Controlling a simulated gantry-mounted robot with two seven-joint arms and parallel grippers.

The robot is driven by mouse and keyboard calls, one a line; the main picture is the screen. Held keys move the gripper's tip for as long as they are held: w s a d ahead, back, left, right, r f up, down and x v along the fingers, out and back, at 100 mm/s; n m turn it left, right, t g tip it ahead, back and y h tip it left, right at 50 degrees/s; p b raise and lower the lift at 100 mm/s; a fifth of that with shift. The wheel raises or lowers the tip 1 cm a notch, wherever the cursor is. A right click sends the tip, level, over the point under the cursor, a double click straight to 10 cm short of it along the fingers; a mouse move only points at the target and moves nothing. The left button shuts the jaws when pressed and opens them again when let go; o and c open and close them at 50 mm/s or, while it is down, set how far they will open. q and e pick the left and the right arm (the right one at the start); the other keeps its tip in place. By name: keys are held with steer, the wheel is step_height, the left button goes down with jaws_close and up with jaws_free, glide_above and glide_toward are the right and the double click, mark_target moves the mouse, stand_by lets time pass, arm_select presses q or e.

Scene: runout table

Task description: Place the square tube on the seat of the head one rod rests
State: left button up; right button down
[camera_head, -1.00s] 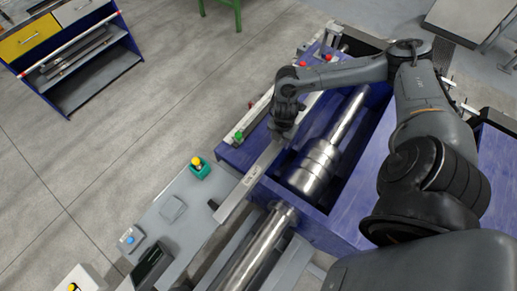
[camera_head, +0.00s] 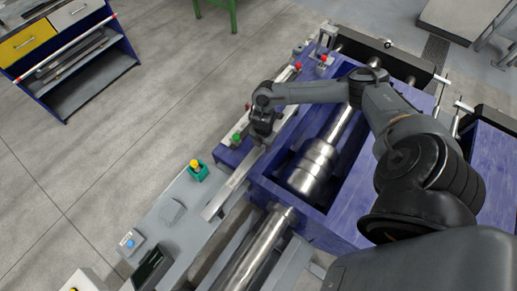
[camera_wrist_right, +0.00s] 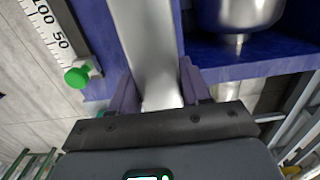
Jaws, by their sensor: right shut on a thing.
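The square tube (camera_head: 232,186) is a long, pale metal bar that slants from my right gripper down-left over the grey panel beside the blue machine. My right gripper (camera_head: 262,139) is shut on its upper end. In the right wrist view the tube (camera_wrist_right: 146,45) runs between the two fingers (camera_wrist_right: 160,92) and away from the camera. The seat of the head one rod rests cannot be told apart with certainty; a rail with a green knob (camera_head: 237,137) lies just left of the gripper. My left gripper is out of view.
The blue machine bed (camera_head: 335,228) holds a stepped shiny shaft (camera_head: 314,166) right of the tube. A bright roller (camera_head: 262,245) lies below it. A yellow button on a green box (camera_head: 197,169) stands left of the tube. The ruler rail (camera_wrist_right: 48,30) shows left of the fingers. Open floor lies further left.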

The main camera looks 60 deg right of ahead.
mark_target(259, 149)
steer(key=shift+w+f, duration=0.35)
steer(key=shift+f, duration=0.5)
steer(key=shift+w+f, duration=0.3)
steer(key=shift+f, duration=0.55)
steer(key=shift+w+f, duration=0.35)
steer(key=shift+f, duration=0.5)
steer(key=shift+f, duration=0.1)
steer(key=c, duration=0.5)
jaws_free()
steer(key=shift+f, duration=0.1)
